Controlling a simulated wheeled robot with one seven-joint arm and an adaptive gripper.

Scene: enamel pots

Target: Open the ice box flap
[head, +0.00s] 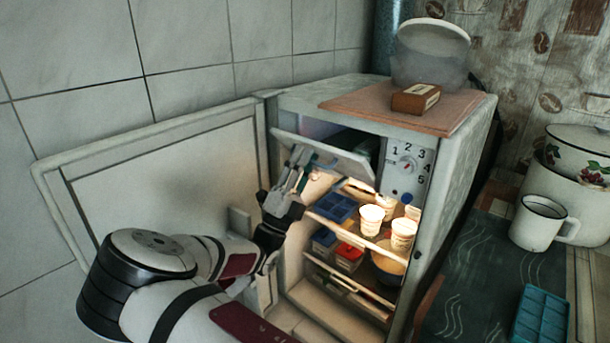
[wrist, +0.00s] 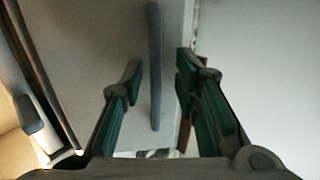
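The small fridge (head: 463,147) stands with its door swung wide to the left. The ice box flap (head: 346,160) is a pale panel at the top of the compartment. It is tilted outward, with a dark gap above its upper edge. My gripper (head: 300,170) is at the flap's left front in the head view. In the wrist view my gripper (wrist: 158,72) is open, its green-padded fingers on either side of a grey handle bar (wrist: 155,40) on a pale panel. Gaps show between bar and fingers. The bar's depth between the fingertips is hard to judge.
The open door (head: 165,165) is left of my arm. White cups (head: 371,220), a blue tray (head: 335,207) and a red-lidded box (head: 348,256) sit on shelves below the flap. A brown box (head: 416,98) and a bowl (head: 430,55) are on top.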

